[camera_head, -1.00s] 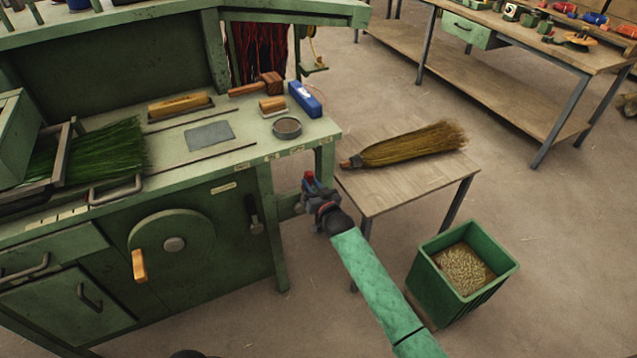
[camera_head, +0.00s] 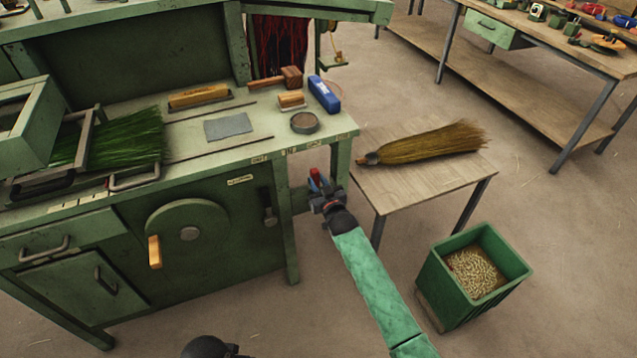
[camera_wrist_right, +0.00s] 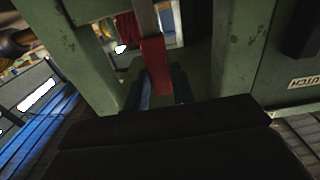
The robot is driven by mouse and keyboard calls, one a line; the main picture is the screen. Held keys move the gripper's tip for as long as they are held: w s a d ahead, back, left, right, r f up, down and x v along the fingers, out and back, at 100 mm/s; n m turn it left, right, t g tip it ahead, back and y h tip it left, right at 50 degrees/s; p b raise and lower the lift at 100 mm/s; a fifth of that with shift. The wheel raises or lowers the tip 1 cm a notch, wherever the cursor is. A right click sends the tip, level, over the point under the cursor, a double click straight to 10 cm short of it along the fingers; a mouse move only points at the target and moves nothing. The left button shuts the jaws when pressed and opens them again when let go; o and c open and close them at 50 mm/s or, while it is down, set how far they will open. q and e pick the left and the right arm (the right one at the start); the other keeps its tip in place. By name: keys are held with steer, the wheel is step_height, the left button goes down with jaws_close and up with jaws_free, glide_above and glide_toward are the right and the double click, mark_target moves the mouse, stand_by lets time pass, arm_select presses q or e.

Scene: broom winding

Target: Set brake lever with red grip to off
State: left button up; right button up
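The brake lever's red grip (camera_head: 315,177) stands at the right end of the green bench, beside its front right leg. In the right wrist view the red grip (camera_wrist_right: 153,65) hangs from a metal bar in the middle, its lower end between my fingertips. My right gripper (camera_head: 321,190) is at the lever, with one finger on each side of the grip. The frames do not show whether the fingers press on it. The lever's pivot is hidden. A dark rounded part at the bottom edge of the head view seems to be mine; no left fingers show.
The green bench (camera_head: 195,230) has an orange-handled crank wheel (camera_head: 188,233) and a second dark lever (camera_head: 269,208) left of the red one. A small table (camera_head: 410,186) with a broom (camera_head: 430,143) and a green bin (camera_head: 450,290) stand to the right.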

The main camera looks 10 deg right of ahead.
steer(key=o, duration=0.3)
steer(key=shift+a, duration=0.1)
arm_select(q)
steer(key=shift+s+f, duration=0.2)
steer(key=shift+s, duration=0.25)
arm_select(e)
steer(key=shift+o, duration=0.5)
steer(key=shift+s, duration=0.15)
steer(key=shift+s, duration=0.25)
steer(key=shift+b+v, duration=0.4)
steer(key=shift+v, duration=0.7)
arm_select(q)
steer(key=shift+w+d+r+b, duration=0.1)
steer(key=shift+d+r+b, duration=0.15)
steer(key=shift+r, duration=0.2)
steer(key=shift+w+d+r+b, duration=0.1)
steer(key=shift+d+r+b, duration=0.15)
steer(key=shift+r, duration=0.2)
arm_select(e)
steer(key=shift+v, duration=2.45)
